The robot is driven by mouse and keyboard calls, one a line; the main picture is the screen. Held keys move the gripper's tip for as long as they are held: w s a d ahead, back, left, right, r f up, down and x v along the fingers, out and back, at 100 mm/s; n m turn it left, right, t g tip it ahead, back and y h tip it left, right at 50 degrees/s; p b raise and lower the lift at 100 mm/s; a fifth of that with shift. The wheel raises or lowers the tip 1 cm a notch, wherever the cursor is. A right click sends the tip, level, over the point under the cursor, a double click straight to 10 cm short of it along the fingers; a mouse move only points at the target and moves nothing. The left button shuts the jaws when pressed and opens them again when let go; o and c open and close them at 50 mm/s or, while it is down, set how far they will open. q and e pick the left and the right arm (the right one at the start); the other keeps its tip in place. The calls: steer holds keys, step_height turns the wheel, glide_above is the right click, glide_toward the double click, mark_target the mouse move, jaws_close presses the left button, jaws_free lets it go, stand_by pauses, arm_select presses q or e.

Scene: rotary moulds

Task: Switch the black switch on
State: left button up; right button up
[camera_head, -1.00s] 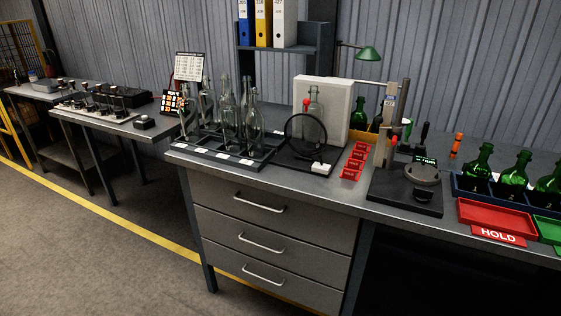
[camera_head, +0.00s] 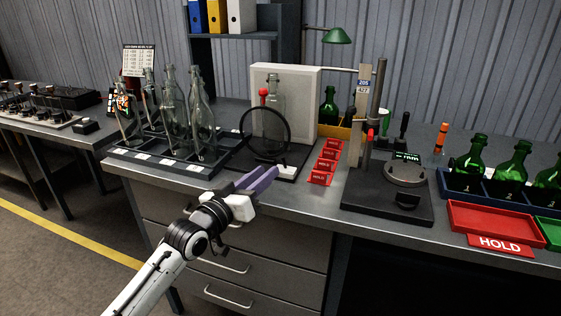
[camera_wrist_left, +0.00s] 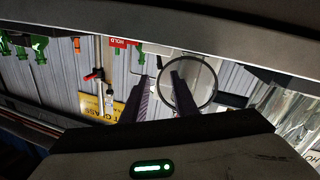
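I cannot tell for certain which part is the black switch. A small black block (camera_head: 408,200) sits at the front of the dark gauge stand (camera_head: 365,203), and a small black box (camera_head: 84,126) sits on the left table. A small white block (camera_head: 287,171) lies at the front of the lightbox stand's black base. My left gripper (camera_head: 268,178) reaches in over the bench's front edge, just in front of that base. Its purple fingers also show in the left wrist view (camera_wrist_left: 161,77), apart with nothing between them. My right gripper is out of view.
A round magnifier ring (camera_head: 265,132) stands before the white lightbox (camera_head: 310,98). Clear bottles (camera_head: 201,115) stand in a dark tray on the left. Red tags (camera_head: 321,178), a red HOLD tray (camera_head: 497,221) and green bottles (camera_head: 511,160) are to the right.

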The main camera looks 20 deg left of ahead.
mark_target(284, 162)
arm_select(q)
steer(key=x, duration=0.7)
steer(key=shift+w+d+f, duration=0.1)
steer(key=shift+w, duration=0.15)
jaws_close()
